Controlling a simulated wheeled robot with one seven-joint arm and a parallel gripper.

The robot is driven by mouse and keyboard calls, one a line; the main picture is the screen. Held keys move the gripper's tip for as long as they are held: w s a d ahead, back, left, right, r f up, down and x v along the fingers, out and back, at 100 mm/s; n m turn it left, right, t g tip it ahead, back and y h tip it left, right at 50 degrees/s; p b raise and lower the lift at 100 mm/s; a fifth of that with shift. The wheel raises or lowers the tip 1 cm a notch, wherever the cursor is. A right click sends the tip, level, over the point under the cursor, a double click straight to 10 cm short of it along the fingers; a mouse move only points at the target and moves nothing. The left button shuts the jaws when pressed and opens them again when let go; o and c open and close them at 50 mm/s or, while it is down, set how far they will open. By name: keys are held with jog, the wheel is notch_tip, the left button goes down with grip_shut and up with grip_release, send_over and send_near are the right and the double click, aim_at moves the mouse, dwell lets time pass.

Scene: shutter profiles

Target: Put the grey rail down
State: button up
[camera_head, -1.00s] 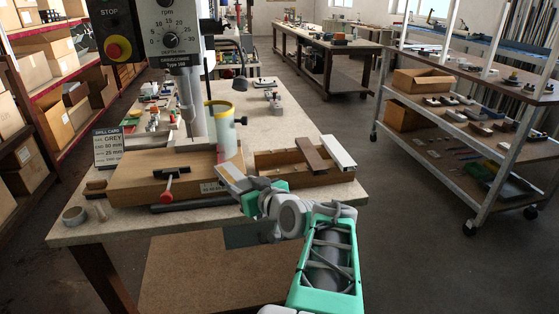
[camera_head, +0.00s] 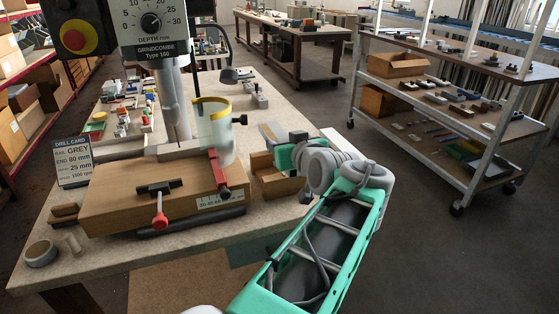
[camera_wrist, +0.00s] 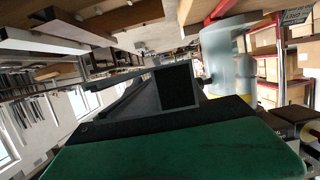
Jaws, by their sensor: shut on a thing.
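My gripper (camera_head: 284,150) is shut on the grey rail (camera_head: 271,134), which is partly hidden behind the jaws and wrist in the head view. In the wrist view, the rail (camera_wrist: 178,87) shows a dark, square open end just beyond the green part of my gripper. The gripper is at the wooden box (camera_head: 272,184), right of the drilling jig (camera_head: 140,205). I cannot tell whether the rail touches the box. A white profile (camera_head: 342,145) lies at the box's right side; it also shows in the wrist view (camera_wrist: 65,28).
The drill press with its clear guard (camera_head: 213,135) stands over the jig, with a red clamp lever (camera_head: 217,170) close to my gripper's left. A drill card (camera_head: 74,163) stands at the left of the bench (camera_head: 110,250). A shelf cart (camera_head: 460,110) is at the right.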

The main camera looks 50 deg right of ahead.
jog(key=shift+d, duration=0.1)
jog(key=w+d+f, duration=0.2)
jog(key=d+f, duration=0.1)
jog(key=f, duration=0.1)
jog(key=w+d+f+p, duration=0.1)
jog(key=w+d+f, duration=0.2)
jog(key=d+f, duration=0.1)
jog(key=w+d+f, duration=0.3)
jog(key=d+f, duration=0.1)
jog(key=shift+d+f+p, duration=0.25)
jog(key=shift+f+p, duration=0.1)
jog(key=shift+p, duration=0.05)
jog(key=shift+f+b, duration=0.3)
jog(key=shift+b, duration=0.05)
jog(key=o, duration=1.4)
jog(key=shift+r, duration=0.1)
